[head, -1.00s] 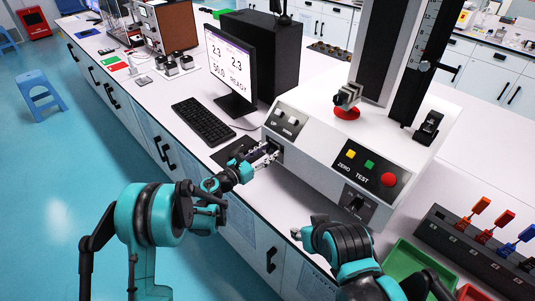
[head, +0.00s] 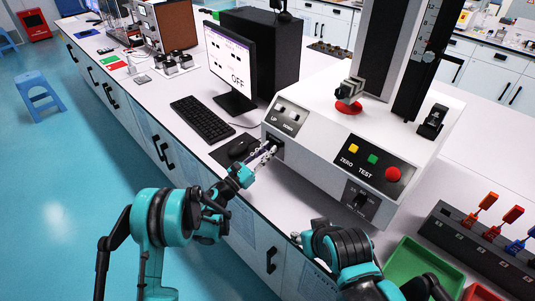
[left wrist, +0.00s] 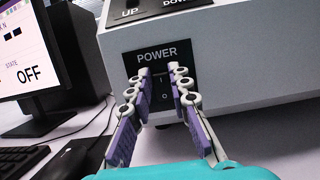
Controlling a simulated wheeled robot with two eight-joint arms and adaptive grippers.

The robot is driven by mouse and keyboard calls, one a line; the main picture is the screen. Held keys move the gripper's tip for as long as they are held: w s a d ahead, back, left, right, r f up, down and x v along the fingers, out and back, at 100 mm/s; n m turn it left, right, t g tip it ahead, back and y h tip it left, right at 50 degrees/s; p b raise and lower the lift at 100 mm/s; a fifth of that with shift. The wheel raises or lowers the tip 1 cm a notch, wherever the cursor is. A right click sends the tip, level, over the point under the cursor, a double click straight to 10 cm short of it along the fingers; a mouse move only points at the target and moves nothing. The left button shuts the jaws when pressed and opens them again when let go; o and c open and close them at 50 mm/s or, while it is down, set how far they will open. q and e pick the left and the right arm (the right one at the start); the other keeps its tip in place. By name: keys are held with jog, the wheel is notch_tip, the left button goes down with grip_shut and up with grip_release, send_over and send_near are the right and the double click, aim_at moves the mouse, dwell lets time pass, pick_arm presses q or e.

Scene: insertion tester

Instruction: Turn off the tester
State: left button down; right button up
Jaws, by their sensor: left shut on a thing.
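The tester (head: 322,137) is a large white machine on the bench. Its black POWER panel (left wrist: 157,54) with the switch (left wrist: 163,90) shows in the left wrist view, marked I and O. My left gripper (left wrist: 159,76) has its fingertips at this panel, shut on the power switch, which they partly hide. In the head view the left gripper (head: 271,149) reaches the tester's front left corner. The monitor (head: 229,62) reads OFF; its STATE line also shows OFF in the left wrist view (left wrist: 30,75). My right gripper (head: 296,236) is low in front of the tester, too small to judge.
A keyboard (head: 202,119) and a mouse (head: 238,149) lie left of the tester. Red, yellow and green buttons are on its front. A green tray (head: 411,266) and a rack (head: 485,246) with coloured handles stand at the right.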

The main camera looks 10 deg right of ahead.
pick_arm(q)
jog(key=shift+f+t+h, duration=0.15)
jog(key=shift+t+h, duration=0.15)
jog(key=shift+t, duration=0.1)
jog(key=c, duration=1.4)
grip_release()
jog(key=v, duration=0.7)
jog(key=shift+s+a+f, duration=0.1)
jog(key=shift+a, duration=0.15)
